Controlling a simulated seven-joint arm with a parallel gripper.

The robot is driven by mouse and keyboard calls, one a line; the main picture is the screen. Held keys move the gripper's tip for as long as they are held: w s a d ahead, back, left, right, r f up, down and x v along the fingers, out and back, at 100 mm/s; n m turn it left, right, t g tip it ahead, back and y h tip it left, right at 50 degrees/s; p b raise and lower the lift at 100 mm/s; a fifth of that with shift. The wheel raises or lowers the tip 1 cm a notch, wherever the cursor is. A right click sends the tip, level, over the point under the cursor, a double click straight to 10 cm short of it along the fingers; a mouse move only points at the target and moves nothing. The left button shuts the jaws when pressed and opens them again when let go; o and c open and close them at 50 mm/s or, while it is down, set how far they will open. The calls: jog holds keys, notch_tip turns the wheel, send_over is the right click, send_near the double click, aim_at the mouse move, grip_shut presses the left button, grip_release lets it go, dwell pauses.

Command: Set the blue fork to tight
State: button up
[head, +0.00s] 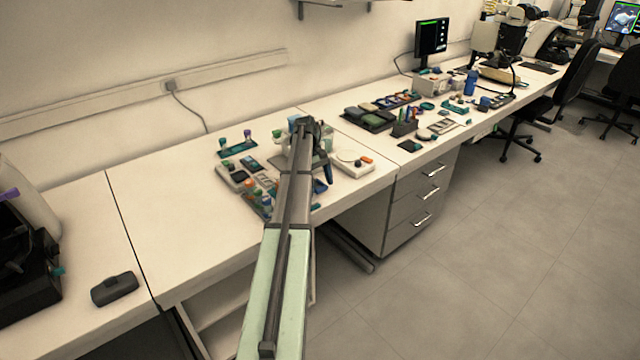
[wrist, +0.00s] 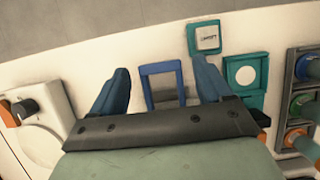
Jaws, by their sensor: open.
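A blue piece shaped like an open rectangular frame (wrist: 161,68), which I take for the blue fork, lies on the white bench in the wrist view. It shows between the two dark blue fingers of my gripper (wrist: 160,75), which are spread apart with gaps on both sides. The frame's near end is partly hidden by the gripper body. In the head view my gripper (head: 326,168) points down over the bench among small parts, and a bit of blue (head: 320,186) shows beside it. No tight marking is readable.
In the wrist view a teal holder with a white label (wrist: 206,38) and a teal square frame (wrist: 244,74) lie to the right. Dark racks with coloured caps (wrist: 300,105) stand farther right. A white device with a knob (wrist: 35,125) is at left.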

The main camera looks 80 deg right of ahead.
jog(key=shift+f, duration=0.25)
jog(key=shift+c, duration=0.2)
grip_shut()
jog(key=w+d, duration=0.2)
jog(key=d, duration=0.1)
jog(key=shift+w, duration=0.4)
jog(key=shift+o, duration=0.2)
grip_release()
jog(key=shift+a, duration=0.15)
jog(key=v, duration=1.3)
jog(key=shift+r, duration=0.35)
